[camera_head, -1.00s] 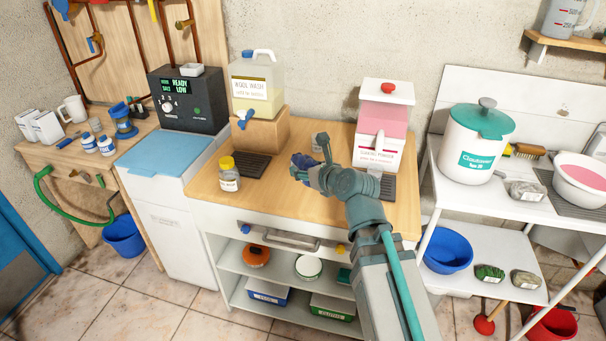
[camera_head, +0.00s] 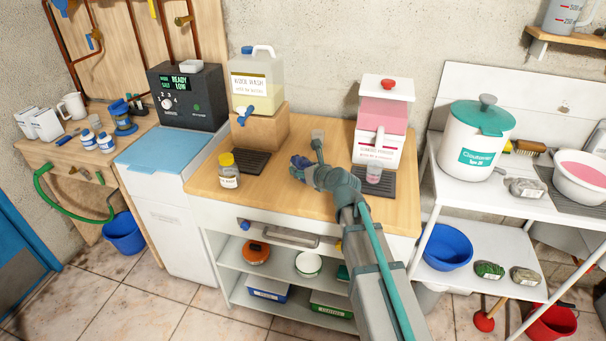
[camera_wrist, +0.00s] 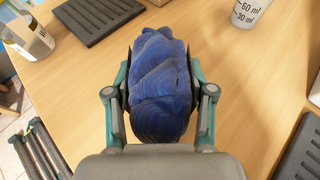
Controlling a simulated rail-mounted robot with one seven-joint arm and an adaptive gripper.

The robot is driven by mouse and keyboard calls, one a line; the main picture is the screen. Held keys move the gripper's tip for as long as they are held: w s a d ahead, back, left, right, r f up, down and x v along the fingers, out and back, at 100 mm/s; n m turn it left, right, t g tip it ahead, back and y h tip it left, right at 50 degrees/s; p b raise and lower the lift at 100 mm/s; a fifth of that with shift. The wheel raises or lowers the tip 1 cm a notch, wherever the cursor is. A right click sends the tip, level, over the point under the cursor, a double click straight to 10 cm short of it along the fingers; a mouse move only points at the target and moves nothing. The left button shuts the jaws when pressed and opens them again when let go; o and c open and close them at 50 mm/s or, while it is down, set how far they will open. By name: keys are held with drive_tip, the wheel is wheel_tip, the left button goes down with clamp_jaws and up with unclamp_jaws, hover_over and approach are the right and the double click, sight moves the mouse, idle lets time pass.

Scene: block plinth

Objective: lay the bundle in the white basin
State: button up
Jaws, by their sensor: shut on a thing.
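My gripper (camera_head: 303,168) is shut on a dark blue, ridged bundle (camera_wrist: 160,75), which sits between the two fingers in the wrist view. In the head view only a small blue part of the bundle (camera_head: 298,161) shows at the gripper, above the middle of the wooden counter. A white basin (camera_head: 574,198) with pink contents stands on the white table at the far right, well away from my gripper. Its right side is cut off by the frame edge.
The wooden counter (camera_head: 275,195) carries a yellow-lidded jar (camera_head: 229,178), a wash jug (camera_head: 255,80) and a pink powder dispenser (camera_head: 380,125). A teal-lidded white pot (camera_head: 472,140) and a grey bundle (camera_head: 525,188) stand left of the basin. A blue basin (camera_head: 446,248) is on the shelf below.

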drive_tip(key=shift+f, duration=0.9)
drive_tip(key=shift+s+f, duration=0.1)
drive_tip(key=o, duration=1.2)
drive_tip(key=shift+o, duration=0.2)
drive_tip(key=shift+s+d, duration=0.1)
drive_tip(key=shift+s, duration=0.05)
drive_tip(key=v, duration=1.1)
drive_tip(key=shift+o, duration=0.6)
drive_tip(key=shift+s+d+r, duration=0.15)
drive_tip(key=shift+s+r, duration=0.1)
drive_tip(key=shift+r, duration=0.05)
